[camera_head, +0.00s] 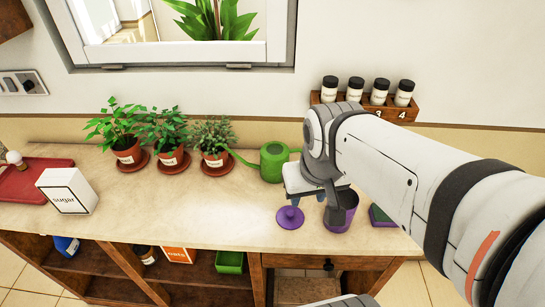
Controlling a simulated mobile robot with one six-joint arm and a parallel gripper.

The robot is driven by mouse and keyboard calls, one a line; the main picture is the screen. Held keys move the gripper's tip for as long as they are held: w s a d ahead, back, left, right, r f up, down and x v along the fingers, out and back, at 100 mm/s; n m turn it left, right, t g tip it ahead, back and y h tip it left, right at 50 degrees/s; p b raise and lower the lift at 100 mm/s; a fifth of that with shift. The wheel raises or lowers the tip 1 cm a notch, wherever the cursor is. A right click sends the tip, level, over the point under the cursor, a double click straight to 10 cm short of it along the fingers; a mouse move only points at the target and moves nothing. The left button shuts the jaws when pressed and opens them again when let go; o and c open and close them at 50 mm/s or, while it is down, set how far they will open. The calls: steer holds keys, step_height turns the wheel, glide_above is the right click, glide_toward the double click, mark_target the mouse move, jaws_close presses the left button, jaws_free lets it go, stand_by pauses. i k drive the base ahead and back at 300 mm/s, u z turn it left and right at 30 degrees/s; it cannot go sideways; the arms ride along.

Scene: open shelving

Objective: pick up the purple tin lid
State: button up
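The purple tin lid (290,218) lies flat on the counter near its front edge, with a round knob on top. An open purple tin (347,213) stands to its right, partly hidden by my arm. My gripper (308,200) points down above the counter, just behind and to the right of the lid. Its two fingertips look apart, with nothing seen between them. The left fingertip is close above the lid's knob in the picture; whether it touches cannot be told.
A green watering can (273,162) stands close behind the gripper. Several potted herbs (168,150) line the back. A spice rack (364,107) sits behind my arm. A purple-and-green item (379,215) is right of the tin. The counter (180,215) left of the lid is clear up to the sugar box (68,190).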

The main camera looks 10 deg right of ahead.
mark_target(288, 217)
steer(key=z, duration=1.85)
steer(key=k, duration=1.35)
steer(key=u, duration=0.2)
steer(key=i, duration=1)
steer(key=u, duration=0.1)
